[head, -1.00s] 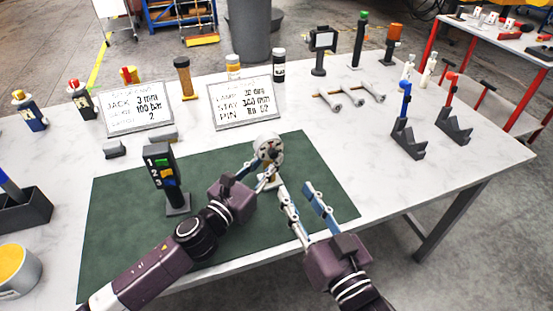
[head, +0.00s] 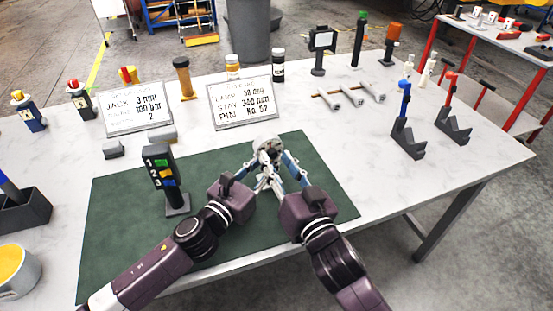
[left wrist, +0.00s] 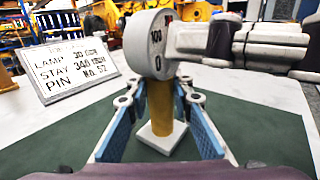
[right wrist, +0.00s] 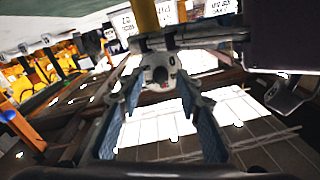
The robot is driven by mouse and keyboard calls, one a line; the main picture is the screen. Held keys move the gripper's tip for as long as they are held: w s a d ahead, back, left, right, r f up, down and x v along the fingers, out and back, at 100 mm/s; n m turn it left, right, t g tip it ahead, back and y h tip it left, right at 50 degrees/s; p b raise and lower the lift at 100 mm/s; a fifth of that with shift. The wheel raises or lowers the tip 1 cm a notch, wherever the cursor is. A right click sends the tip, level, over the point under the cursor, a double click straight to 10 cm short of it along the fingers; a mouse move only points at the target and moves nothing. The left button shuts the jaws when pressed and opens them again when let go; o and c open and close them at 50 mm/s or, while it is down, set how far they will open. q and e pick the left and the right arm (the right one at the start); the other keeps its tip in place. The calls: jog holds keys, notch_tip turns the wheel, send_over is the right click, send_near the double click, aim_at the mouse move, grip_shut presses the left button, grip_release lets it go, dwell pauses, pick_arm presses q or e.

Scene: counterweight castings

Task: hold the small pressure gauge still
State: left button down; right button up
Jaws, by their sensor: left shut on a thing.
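The small pressure gauge has a round grey-white dial head (left wrist: 150,43), a brass-yellow stem (left wrist: 160,102) and a white square base (left wrist: 160,138) on the green mat (head: 125,230). It stands upright in the left wrist view; its head shows between the grippers in the head view (head: 267,143). My left gripper (left wrist: 160,100) is shut on the stem, one finger on each side. My right gripper (right wrist: 162,75) is at the dial head. Its fingers are apart, with the head (right wrist: 160,73) between their tips; contact is unclear. The grippers partly hide the gauge in the head view.
A dark post with numbered coloured buttons (head: 160,175) stands left of my left gripper. Two lettered boards (head: 242,103) and several bottles stand behind the mat. Grey castings (head: 350,95) lie at the back right. The table's right front (head: 400,195) is clear.

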pick_arm(q)
jog(key=shift+r, duration=0.1)
pick_arm(e)
jog(key=shift+w+a, duration=0.2)
jog(key=shift+w, duration=0.25)
grip_shut()
jog(key=shift+n, duration=0.3)
jog(key=n, duration=0.5)
jog(key=shift+n, duration=0.3)
jog(key=n, duration=0.5)
jog(key=shift+a+n, duration=0.1)
jog(key=shift+n, duration=0.2)
jog(key=shift+s, duration=0.1)
